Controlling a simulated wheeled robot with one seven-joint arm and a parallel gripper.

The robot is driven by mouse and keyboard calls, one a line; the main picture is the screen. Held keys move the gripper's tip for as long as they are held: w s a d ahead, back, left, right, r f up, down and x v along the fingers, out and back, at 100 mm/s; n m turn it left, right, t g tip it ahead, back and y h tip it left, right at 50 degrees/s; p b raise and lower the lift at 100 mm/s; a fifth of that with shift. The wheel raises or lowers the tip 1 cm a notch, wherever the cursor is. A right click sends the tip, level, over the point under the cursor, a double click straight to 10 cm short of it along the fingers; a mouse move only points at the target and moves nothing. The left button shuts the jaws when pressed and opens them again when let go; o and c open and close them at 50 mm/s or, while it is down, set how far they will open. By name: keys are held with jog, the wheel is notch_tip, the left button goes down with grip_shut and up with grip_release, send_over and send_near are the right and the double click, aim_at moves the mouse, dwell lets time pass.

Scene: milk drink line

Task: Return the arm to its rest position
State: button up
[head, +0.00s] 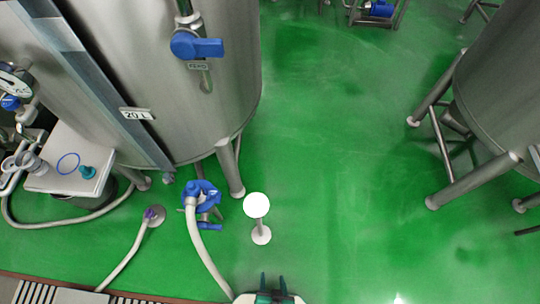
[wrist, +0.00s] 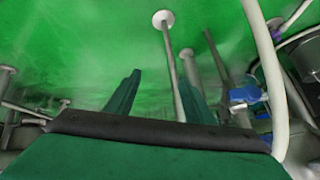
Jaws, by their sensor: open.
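My gripper (head: 272,284) shows at the bottom edge of the head view, with two dark green fingers pointing up the picture. In the wrist view my gripper (wrist: 158,95) has its fingers spread apart. It is open, and nothing shows between the fingers but floor and a thin post behind. Most of my arm is out of the head view.
A steel tank (head: 190,110) with a blue-handled valve (head: 196,46) fills the upper left. A blue pump (head: 203,194) with a pale hose (head: 203,255) and a white round-topped stand (head: 257,205) are nearby. Another tank (head: 505,80) stands right. Green floor (head: 340,180) between is clear.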

jog(key=w+r+n+t, duration=0.1)
jog(key=r+t, duration=0.3)
jog(key=r, duration=1.3)
jog(key=w+r+n+t+h, duration=0.1)
jog(key=w+r+t, duration=0.2)
jog(key=r, duration=1.4)
jog(key=shift+w+a+r+t, duration=0.35)
jog(key=shift+r+t, duration=0.05)
